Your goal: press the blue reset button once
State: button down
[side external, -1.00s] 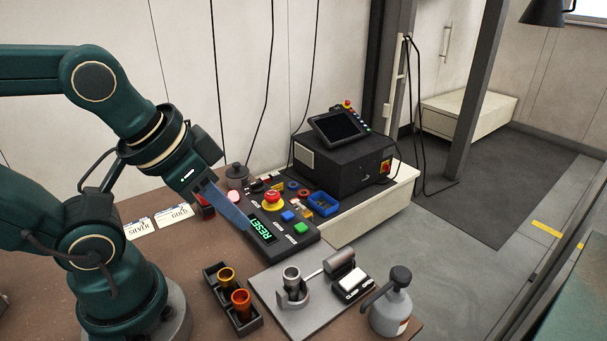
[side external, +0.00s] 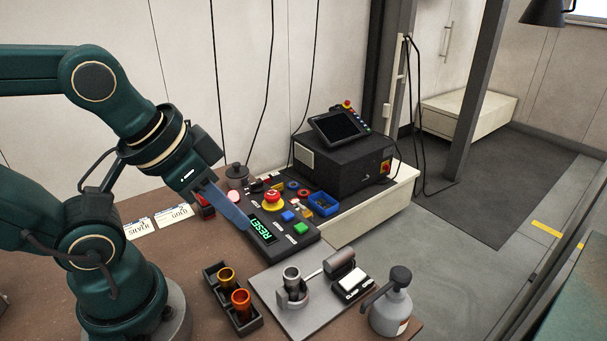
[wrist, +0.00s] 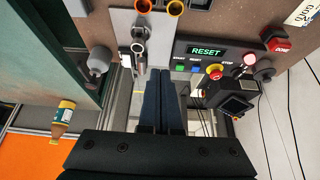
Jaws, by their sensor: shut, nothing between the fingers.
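The blue button (side external: 287,216) is a small square on the black control panel (side external: 285,241), beside a green display (side external: 263,229) reading RESET. The blue button also shows in the wrist view (wrist: 196,69), right of a green button (wrist: 180,69). My gripper (side external: 247,227) is shut and empty, its long blue fingers slanting down to the right; their tips appear in front of the display's left end in the side view. In the wrist view the fingers (wrist: 163,82) lie side by side, left of the blue button. I cannot tell the tips' exact height above the panel.
A red mushroom button on a yellow base (side external: 272,198) and a pink lit button (side external: 234,196) share the panel. A blue bin (side external: 323,204) stands behind it.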

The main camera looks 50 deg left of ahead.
jog(key=w+a+r+m+t+y, duration=0.2)
jog(key=w+a+r+m+t, duration=0.15)
jog(key=w+r+m, duration=0.2)
jog(key=w+a+r+m+t+y, duration=0.1)
jog(key=w+a+r+m+t, duration=0.2)
jog(key=w+r+m+t, duration=0.25)
jog(key=m+g+h, duration=0.6)
jog(key=m, duration=1.4)
send_over(288, 216)
jog(key=s, duration=0.1)
notch_tip(288, 216, down, 13)
jog(key=shift+a, duration=0.35)
jog(key=shift+f, duration=0.1)
jog(key=shift+f, duration=4.3)
jog(key=shift+f, duration=0.1)
